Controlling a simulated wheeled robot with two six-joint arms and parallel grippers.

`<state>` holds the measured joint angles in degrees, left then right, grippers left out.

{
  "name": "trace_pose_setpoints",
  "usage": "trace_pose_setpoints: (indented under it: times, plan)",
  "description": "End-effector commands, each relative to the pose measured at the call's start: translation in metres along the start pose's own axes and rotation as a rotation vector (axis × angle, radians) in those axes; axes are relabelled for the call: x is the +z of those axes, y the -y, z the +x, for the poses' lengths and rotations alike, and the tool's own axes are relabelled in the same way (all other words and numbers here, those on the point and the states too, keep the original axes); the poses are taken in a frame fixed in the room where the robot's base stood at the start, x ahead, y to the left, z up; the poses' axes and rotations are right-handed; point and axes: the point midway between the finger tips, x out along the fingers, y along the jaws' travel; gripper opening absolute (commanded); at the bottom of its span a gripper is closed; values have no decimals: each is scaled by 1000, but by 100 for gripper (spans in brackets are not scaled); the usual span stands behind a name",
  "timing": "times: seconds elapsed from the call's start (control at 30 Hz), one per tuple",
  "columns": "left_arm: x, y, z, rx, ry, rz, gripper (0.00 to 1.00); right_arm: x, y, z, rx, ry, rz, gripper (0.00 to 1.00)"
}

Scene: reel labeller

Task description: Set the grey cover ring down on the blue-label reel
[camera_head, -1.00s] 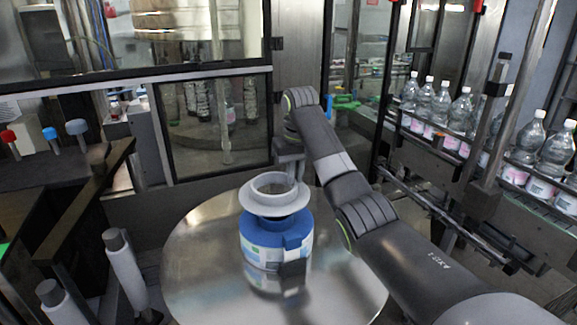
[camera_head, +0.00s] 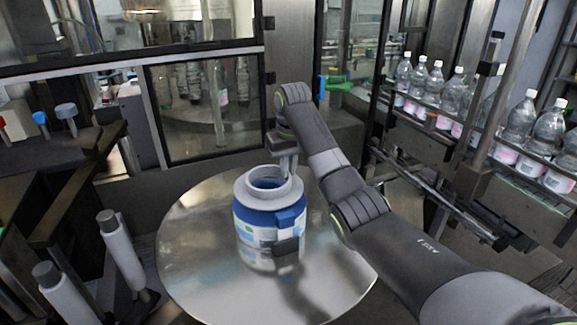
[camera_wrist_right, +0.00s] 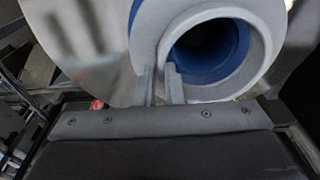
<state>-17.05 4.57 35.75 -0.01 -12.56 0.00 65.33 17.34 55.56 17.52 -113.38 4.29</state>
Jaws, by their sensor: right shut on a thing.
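The grey cover ring (camera_head: 246,190) is at the top of the blue-label reel (camera_head: 259,220) in the head view, flange down and roughly level. It looks centred on the reel, and I see no clear gap between them. The reel stands on the round metal table. My right gripper (camera_head: 286,163) is shut on the ring's raised collar at its far right side. In the right wrist view the two fingers (camera_wrist_right: 162,84) pinch the collar wall of the ring (camera_wrist_right: 255,82), and blue shows inside the bore (camera_wrist_right: 208,50). My left gripper is not in view.
The round metal table (camera_head: 195,265) is bare around the reel. Grey rollers (camera_head: 120,252) stand at the left. Bottles (camera_head: 520,120) line a conveyor at the right. A framed glass guard (camera_head: 205,105) is behind.

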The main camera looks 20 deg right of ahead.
Motion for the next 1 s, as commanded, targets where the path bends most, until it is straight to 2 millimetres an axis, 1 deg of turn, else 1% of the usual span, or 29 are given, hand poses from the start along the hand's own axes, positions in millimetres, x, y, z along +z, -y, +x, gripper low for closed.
trace_pose_setpoints:
  times: [0.03,0.17,0.87,0.9,1.0]
  plan:
    - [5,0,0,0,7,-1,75,0,0,0,0,-1,0,0]
    - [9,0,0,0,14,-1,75,0,0,3,0,0,0,0]
    - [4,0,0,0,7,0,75,4,0,31,0,1,0,0]
    - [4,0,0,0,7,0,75,4,0,30,0,0,0,14]
    - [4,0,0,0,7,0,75,4,0,30,0,0,0,28]
